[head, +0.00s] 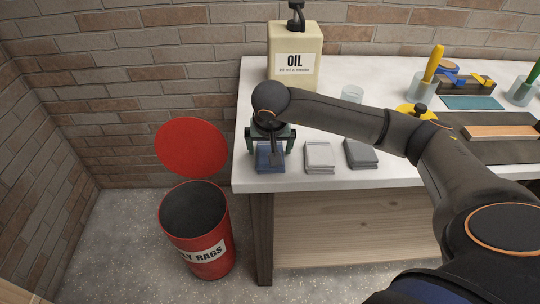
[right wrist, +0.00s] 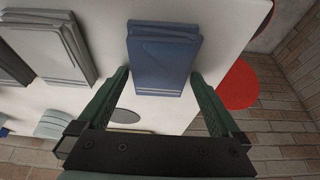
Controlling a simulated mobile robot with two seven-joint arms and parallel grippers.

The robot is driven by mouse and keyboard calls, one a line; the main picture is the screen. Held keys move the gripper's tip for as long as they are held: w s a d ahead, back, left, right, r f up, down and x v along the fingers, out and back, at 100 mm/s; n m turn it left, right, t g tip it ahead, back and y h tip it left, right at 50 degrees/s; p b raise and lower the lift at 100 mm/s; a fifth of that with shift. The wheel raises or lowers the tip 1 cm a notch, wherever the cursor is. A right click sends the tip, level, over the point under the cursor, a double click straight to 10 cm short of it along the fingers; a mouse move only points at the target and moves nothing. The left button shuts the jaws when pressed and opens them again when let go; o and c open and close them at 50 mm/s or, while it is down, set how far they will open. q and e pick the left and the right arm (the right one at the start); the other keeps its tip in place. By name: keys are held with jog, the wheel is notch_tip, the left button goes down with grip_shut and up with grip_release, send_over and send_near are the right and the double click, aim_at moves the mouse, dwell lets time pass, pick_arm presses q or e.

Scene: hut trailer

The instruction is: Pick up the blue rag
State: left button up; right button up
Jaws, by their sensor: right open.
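The blue rag (head: 270,159) lies folded on the white tabletop near its left front corner. My right gripper (head: 269,150) hangs directly over it, with the arm coming in from the right. In the right wrist view the blue rag (right wrist: 164,62) shows ahead of the open green fingers (right wrist: 158,85), roughly centred between them. The fingers are spread wider than the rag, and nothing is held. I cannot tell the exact height of the fingertips above the table. My left gripper is not in view.
A light grey rag (head: 319,157) and a darker grey rag (head: 361,154) lie to the right on the white table (head: 225,178). An oil container (head: 295,50) stands behind. A red open bin (head: 195,235) with a raised lid (head: 191,147) stands on the floor left of the table.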

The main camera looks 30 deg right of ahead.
aim_at(268, 144)
jog(key=c, duration=1.1)
jog(key=shift+r, duration=0.1)
jog(key=shift+r+p, duration=0.3)
jog(key=shift+r, duration=0.2)
jog(key=r, duration=0.3)
jog(key=shift+s+a+r, duration=0.1)
jog(key=shift+a+r, duration=0.05)
jog(key=shift+a, duration=0.1)
jog(key=s+a+r, duration=0.1)
jog(key=r, duration=0.2)
jog(key=s+a+r, duration=0.1)
jog(key=shift+s+a+r+b, duration=0.2)
jog(key=shift+s+a+b, duration=0.1)
jog(key=shift+s+a, duration=0.05)
jog(key=shift+s+a+r+p, duration=0.2)
jog(key=shift+s+a+r, duration=0.55)
jog(key=shift+s+a, duration=0.4)
jog(key=shift+s+a+r+p, duration=0.25)
jog(key=shift+s+a+r, duration=0.55)
jog(key=shift+s+a, duration=0.4)
jog(key=shift+s+a+r+p, duration=0.2)
jog(key=shift+s+a+r, duration=0.55)
jog(key=shift+s+a, duration=0.4)
